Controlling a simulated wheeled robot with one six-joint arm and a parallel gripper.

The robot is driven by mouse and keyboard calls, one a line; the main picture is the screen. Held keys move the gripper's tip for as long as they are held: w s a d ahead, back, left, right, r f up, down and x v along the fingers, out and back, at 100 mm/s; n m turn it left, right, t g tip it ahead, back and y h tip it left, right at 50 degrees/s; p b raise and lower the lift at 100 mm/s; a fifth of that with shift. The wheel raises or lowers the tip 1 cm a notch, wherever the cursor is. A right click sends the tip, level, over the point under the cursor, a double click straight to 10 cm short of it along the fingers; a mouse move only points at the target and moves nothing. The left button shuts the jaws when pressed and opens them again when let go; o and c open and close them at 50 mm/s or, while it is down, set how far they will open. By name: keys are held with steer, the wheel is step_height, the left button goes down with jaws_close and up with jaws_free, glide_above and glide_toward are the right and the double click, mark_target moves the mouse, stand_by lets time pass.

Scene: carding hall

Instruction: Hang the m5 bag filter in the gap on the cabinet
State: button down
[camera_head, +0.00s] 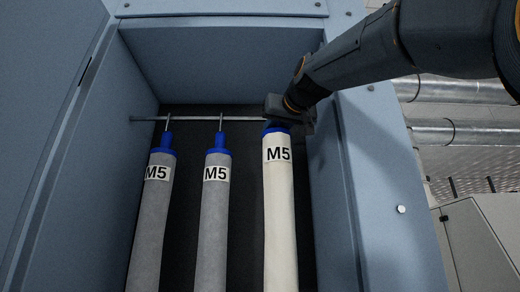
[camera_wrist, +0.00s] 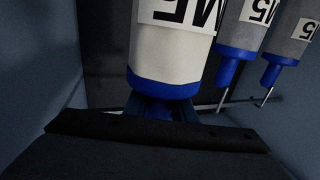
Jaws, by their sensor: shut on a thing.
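A cream-white bag filter (camera_head: 278,205) with a blue collar and an M5 label hangs upright from my gripper (camera_head: 287,117) inside the cabinet (camera_head: 220,65). My gripper is shut on its blue top, at the right end of the metal rail (camera_head: 185,118). In the wrist view the same white filter (camera_wrist: 170,60) shows upside down, its blue collar close to my gripper (camera_wrist: 155,112). The gripper hides the top of the filter and the rail's right end, so I cannot tell whether the filter's hook is on the rail.
Two grey M5 bag filters hang from the rail to the left, the left one (camera_head: 150,220) and the middle one (camera_head: 214,220). The cabinet's right wall (camera_head: 330,200) is close beside the white filter. Pipes (camera_head: 450,130) run outside on the right.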

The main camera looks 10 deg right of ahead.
steer(key=w+d+f, duration=0.1)
steer(key=w+f, duration=0.1)
steer(key=w, duration=0.4)
steer(key=shift+w+d, duration=0.2)
steer(key=shift+w, duration=0.2)
stand_by(0.4)
steer(key=shift+f, duration=0.15)
steer(key=c, duration=1.4)
jaws_free()
